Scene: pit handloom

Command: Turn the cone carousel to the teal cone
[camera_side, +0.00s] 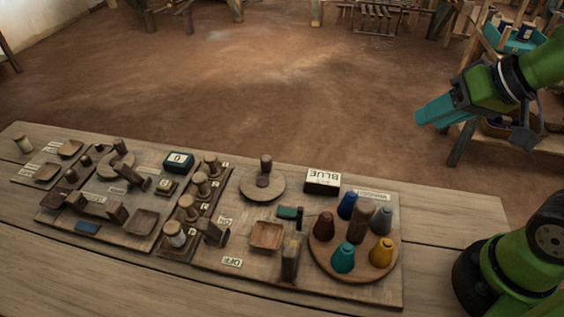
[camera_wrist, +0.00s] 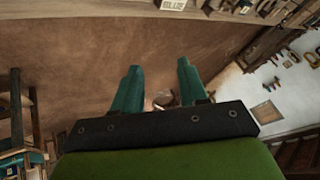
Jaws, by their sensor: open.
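The cone carousel is a round wooden disc (camera_side: 365,273) at the right end of the board, with a brown post (camera_side: 357,224) standing in its middle. Around the post stand a teal cone (camera_side: 343,257) at the front left, a yellow cone (camera_side: 382,253) at the front right, a grey cone (camera_side: 382,223), a blue cone (camera_side: 348,206) at the back and a dark brown cone (camera_side: 323,226) at the left. My gripper (camera_side: 421,116) is raised well above and to the right of the carousel, touching nothing. In the wrist view its two teal fingers (camera_wrist: 159,70) are apart with nothing between them.
A card reading BLUE (camera_side: 322,182) stands behind the carousel; it shows in the wrist view (camera_wrist: 172,4). A dark upright lever (camera_side: 291,258) and a square wooden tray (camera_side: 267,236) lie left of it. Pegs, knobs and trays fill the board's left. Air above the carousel is clear.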

